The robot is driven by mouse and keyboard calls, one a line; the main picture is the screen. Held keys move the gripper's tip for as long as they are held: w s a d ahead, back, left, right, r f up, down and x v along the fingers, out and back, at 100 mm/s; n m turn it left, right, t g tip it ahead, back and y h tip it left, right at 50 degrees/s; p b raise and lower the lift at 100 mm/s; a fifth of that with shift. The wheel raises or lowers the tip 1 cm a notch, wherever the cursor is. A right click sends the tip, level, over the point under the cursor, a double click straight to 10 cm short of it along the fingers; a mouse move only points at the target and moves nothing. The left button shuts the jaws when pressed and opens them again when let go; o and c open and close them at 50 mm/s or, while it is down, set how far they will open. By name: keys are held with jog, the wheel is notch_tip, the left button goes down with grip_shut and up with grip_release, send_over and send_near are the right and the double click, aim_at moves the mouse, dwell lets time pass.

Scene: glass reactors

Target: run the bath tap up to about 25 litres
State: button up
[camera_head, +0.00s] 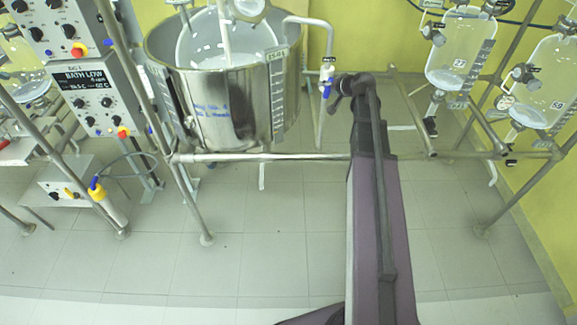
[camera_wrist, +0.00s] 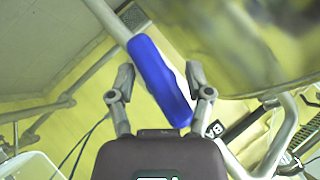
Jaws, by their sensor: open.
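The bath tap has a blue lever handle (camera_head: 327,88) on a vertical pipe (camera_head: 329,66) at the right side of the steel bath (camera_head: 222,110). In the wrist view the blue handle (camera_wrist: 160,80) runs diagonally, and its lower end lies between my fingers. My gripper (camera_wrist: 161,80) is open, with one finger on each side of the handle; I cannot tell if either touches it. In the head view my arm reaches up to the tap and hides most of the gripper. The bath holds a glass vessel. A display (camera_head: 84,78) at left reads "BATH LOW"; its smaller text is hard to read.
A horizontal metal rail (camera_head: 262,157) runs in front of the bath. Control boxes (camera_head: 97,95) stand at left. Glass vessels (camera_head: 460,48) hang on a frame at right. The tiled floor (camera_head: 270,260) in front is clear.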

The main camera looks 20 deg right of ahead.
jog(key=m+t+y+b, duration=0.2)
jog(key=y+b, duration=0.1)
jog(key=b, duration=0.2)
jog(key=shift+f+m, duration=0.2)
jog(key=shift+m, duration=0.2)
jog(key=m+t+y+b, duration=0.2)
jog(key=m+t+b, duration=0.1)
jog(key=b, duration=0.2)
jog(key=shift+y, duration=0.4)
jog(key=v, duration=1.4)
jog(key=a+f+n+g+p, duration=0.4)
jog(key=a+g, duration=0.3)
jog(key=a, duration=0.9)
jog(key=s+a+f+n+g+h+p, duration=0.4)
jog(key=s+a+f+n+g+h, duration=0.1)
jog(key=s+a, duration=0.4)
jog(key=shift+s+a+n+g, duration=0.25)
jog(key=shift+a+n+g, duration=0.35)
jog(key=shift+a+g, duration=0.65)
jog(key=shift+s+a, duration=0.1)
jog(key=shift+a, duration=0.05)
